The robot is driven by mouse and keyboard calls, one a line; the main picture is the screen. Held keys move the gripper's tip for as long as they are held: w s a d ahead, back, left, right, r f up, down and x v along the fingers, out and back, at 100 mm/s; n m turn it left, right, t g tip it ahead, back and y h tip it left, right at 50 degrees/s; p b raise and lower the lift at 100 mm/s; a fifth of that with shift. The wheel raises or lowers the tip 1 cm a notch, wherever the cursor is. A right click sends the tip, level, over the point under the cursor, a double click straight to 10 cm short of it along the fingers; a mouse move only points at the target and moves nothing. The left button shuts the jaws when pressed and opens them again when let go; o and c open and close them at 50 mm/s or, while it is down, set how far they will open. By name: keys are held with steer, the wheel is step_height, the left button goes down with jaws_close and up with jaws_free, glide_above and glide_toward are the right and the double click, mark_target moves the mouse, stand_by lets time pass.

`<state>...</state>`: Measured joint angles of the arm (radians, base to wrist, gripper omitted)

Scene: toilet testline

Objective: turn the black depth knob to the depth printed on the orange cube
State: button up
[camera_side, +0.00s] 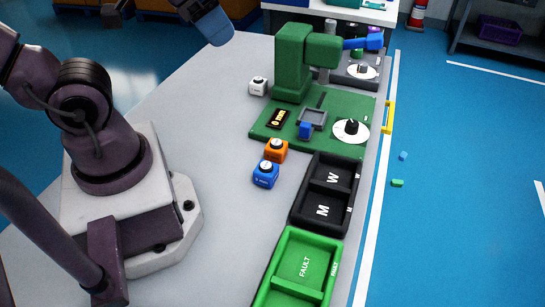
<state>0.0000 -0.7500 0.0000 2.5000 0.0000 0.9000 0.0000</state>
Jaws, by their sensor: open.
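The black depth knob (351,126) stands at the centre of a round white dial (358,138) at the right front of the green press base (325,145). The dial's marks and the knob's setting are too small to read. The orange cube (277,152) rests on the grey table just in front of the base, with a black-and-white round top. Its print is too small to read. My gripper cannot be made out; parts of my arm enter at the left and top edges. Nothing touches the knob or cube.
A blue cube (265,175) sits in front of the orange one; a white cube (258,86) stands left of the green press (293,60). A black tray (291,217) and green FAULT tray (276,262) line the right edge. The table's left middle is clear.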

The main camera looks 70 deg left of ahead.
steer(key=shift+o, duration=1.7)
steer(key=shift+w+a+f, duration=0.1)
steer(key=shift+a+f, duration=0.15)
steer(key=m+g+h, duration=0.2)
steer(key=m, duration=0.4)
glide_toward(353, 123)
steer(key=x, duration=0.9)
steer(key=shift+f, duration=0.2)
